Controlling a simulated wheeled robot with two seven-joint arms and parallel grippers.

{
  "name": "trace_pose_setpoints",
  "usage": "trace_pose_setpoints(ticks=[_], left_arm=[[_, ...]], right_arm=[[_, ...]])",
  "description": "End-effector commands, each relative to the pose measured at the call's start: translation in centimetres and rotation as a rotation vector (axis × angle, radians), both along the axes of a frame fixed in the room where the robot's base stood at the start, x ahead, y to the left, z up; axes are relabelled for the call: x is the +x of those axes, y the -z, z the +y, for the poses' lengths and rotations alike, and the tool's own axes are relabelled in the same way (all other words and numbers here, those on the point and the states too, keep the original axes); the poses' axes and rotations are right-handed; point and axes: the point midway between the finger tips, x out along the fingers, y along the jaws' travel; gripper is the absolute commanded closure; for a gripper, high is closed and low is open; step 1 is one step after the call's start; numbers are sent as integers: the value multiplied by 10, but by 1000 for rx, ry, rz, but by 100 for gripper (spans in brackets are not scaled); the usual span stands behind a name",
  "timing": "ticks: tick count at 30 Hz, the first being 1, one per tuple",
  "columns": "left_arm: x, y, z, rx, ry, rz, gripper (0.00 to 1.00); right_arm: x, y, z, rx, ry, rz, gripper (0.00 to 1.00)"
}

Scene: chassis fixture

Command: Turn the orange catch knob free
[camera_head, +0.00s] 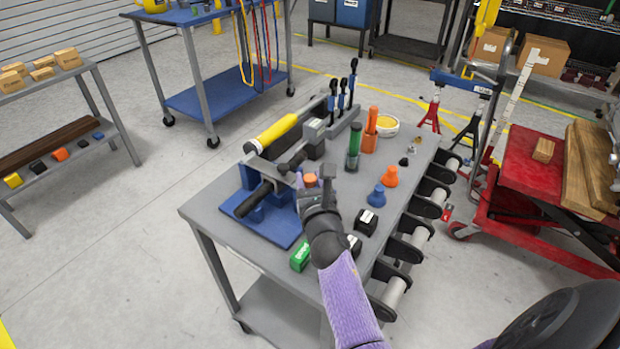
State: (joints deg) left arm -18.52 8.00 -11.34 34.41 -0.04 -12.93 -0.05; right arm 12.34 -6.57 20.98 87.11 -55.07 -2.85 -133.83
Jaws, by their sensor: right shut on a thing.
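The orange catch knob (310,180) shows as a small orange cap at the right end of the fixture, partly hidden by my gripper. My right gripper (311,186) is shut around it, with my purple-sleeved arm coming up from below. The fixture has a blue base (283,232), grey clamp parts, a dark bar with a black grip (254,201), and a yellow cylinder (276,131) across its back. Whether the knob has turned cannot be told. My left gripper is not in view.
The grey cart top (229,227) also holds a green box (300,257), black blocks (366,221), blue (377,195) and orange (390,176) knob-like pieces, and upright green and orange tools. Rollers line its right edge. A red lift table (523,178) stands to the right.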

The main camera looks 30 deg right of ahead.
Motion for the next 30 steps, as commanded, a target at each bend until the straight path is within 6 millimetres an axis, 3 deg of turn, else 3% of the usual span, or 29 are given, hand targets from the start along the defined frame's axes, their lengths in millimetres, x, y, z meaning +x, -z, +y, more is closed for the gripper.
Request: trace_pose_setpoints(ticks=[1, 4, 5, 17, 25, 30], left_arm=[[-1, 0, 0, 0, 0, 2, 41], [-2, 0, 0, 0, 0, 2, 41], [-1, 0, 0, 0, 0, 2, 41], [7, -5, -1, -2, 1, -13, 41], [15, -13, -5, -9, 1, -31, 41], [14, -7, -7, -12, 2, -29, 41]], right_arm=[[0, 0, 0, 0, 0, 0, 78], [0, 0, 0, 0, 0, 0, 99], [0, 0, 0, 0, 0, 0, 100], [0, -1, -1, -6, -61, 2, 100], [-1, 0, -2, -6, -258, 6, 100], [0, 3, -2, -5, -420, 5, 100]])
